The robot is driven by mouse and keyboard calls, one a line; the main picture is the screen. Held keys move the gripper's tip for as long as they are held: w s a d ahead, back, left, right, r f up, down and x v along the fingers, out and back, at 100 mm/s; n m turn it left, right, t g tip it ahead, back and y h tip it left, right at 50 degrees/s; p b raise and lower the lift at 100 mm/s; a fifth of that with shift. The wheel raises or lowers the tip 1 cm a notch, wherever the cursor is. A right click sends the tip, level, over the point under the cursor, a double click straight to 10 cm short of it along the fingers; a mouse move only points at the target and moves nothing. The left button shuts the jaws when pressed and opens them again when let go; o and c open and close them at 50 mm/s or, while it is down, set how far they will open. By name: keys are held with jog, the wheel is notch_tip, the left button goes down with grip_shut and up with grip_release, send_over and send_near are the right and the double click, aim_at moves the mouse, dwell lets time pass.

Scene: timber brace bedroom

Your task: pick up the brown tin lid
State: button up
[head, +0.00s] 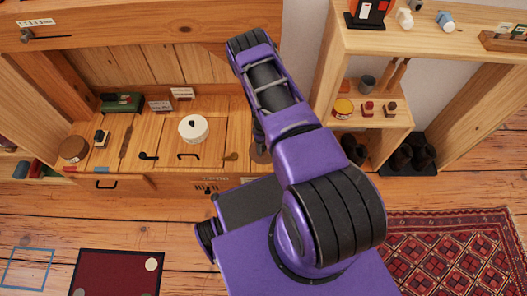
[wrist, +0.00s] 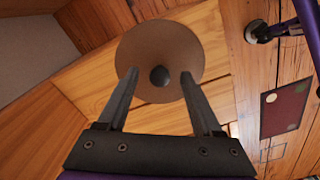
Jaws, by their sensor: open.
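In the head view a small part of the lid (head: 261,157) shows at the right end of the wooden bench top, mostly hidden by my arm. My gripper (wrist: 160,74) is open, with one finger on each side of the knob in the picture. The fingers overlap the lid's near part in the picture; I cannot tell whether they touch it. The gripper (head: 259,138) also shows in the head view, just above the lid.
A brown round tin (head: 74,149) is at the far left. Dark hooked handles lie along the front. A shelf unit (head: 332,72) stands close on the right.

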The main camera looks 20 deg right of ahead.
grip_shut()
dwell(0.3)
jog(key=shift+r, duration=0.15)
